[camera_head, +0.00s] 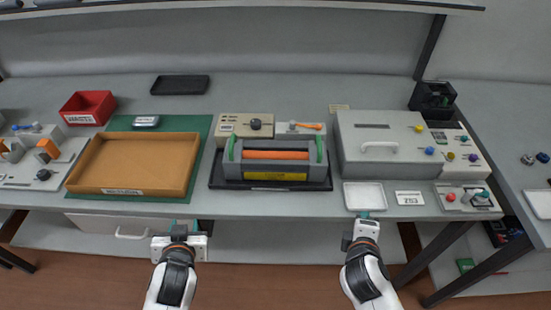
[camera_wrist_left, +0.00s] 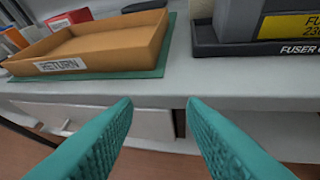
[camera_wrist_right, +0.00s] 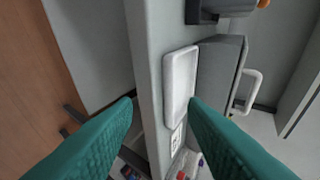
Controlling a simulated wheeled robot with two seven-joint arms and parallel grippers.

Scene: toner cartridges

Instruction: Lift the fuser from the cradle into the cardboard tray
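The fuser (camera_head: 275,155) is a grey unit with an orange roller, green end levers and a yellow label. It sits in the black cradle (camera_head: 222,183) in the middle of the bench. The cardboard tray (camera_head: 185,188), labelled RETURN, lies empty on a green mat to the left of it. My left gripper (camera_head: 182,226) is at the bench's front edge, below and between tray and fuser; its teal fingers (camera_wrist_left: 160,110) are apart and empty. My right gripper (camera_head: 363,215) is at the front edge by the white dish; its fingers (camera_wrist_right: 162,105) are apart and empty.
A large grey printer (camera_head: 380,150) with a handle stands right of the fuser. A white dish (camera_head: 365,196) lies before it. A red bin (camera_head: 88,106) and a black tray (camera_head: 180,85) are behind the cardboard tray. A shelf (camera_head: 250,4) runs overhead.

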